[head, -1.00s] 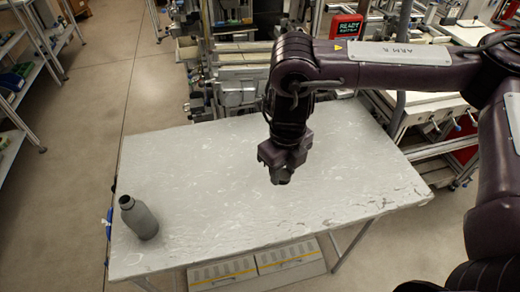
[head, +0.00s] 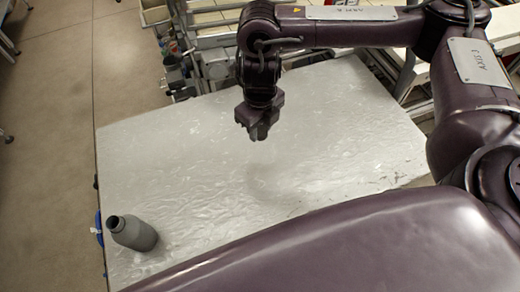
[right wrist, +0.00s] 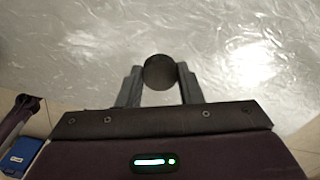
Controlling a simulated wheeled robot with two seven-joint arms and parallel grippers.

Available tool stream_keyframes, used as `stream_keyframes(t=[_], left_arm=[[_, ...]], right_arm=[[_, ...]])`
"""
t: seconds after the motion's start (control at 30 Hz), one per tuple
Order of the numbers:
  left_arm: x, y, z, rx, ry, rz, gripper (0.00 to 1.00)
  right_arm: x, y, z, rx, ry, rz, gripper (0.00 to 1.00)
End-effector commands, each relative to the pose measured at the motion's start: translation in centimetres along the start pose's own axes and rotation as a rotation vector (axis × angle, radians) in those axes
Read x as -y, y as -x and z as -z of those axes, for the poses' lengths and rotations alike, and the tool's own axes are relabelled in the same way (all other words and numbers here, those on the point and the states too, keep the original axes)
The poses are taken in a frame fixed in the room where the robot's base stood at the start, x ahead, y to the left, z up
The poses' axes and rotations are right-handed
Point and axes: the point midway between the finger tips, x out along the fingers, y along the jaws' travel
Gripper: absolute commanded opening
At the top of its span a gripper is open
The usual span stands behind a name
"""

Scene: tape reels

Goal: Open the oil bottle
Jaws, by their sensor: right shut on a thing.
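The grey oil bottle (head: 134,234) stands upright at the near left corner of the table, and its neck shows a dark open mouth. My right gripper (head: 259,134) is above the back middle part of the table, well away from the bottle. In the right wrist view, the right gripper (right wrist: 159,76) is shut on a dark round cap (right wrist: 159,71), with a finger on each side of it. The bottle does not show in that view. My left gripper is not in view.
The grey-white table (head: 300,165) has a broad bare top. A blue item (head: 99,226) shows at its left edge, beside the bottle. Metal equipment (head: 215,62) stands behind the table. My own dark maroon body part covers the near right of the table in the head view.

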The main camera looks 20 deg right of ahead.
Motion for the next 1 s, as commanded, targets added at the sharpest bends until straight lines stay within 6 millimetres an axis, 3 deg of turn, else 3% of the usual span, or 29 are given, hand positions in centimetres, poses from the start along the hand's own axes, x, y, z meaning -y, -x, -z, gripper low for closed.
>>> stream_keyframes(t=[0.1,0.3,0.47,0.73,1.0], left_arm=[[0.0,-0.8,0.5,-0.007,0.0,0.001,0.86],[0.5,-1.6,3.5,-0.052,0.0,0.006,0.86],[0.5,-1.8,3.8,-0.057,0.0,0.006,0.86],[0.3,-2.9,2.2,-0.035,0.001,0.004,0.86],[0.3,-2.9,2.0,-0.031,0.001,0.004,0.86]], right_arm=[[-0.1,-3.4,0.2,-0.007,-0.003,-0.004,0.06],[-0.1,-7.3,0.1,-0.004,-0.002,-0.002,0.06],[0.0,-8.4,0.0,0.0,0.0,-0.001,0.06],[0.0,-11.8,0.1,-0.003,-0.002,-0.003,0.06],[0.0,-12.0,0.0,0.001,0.0,0.0,0.06]])
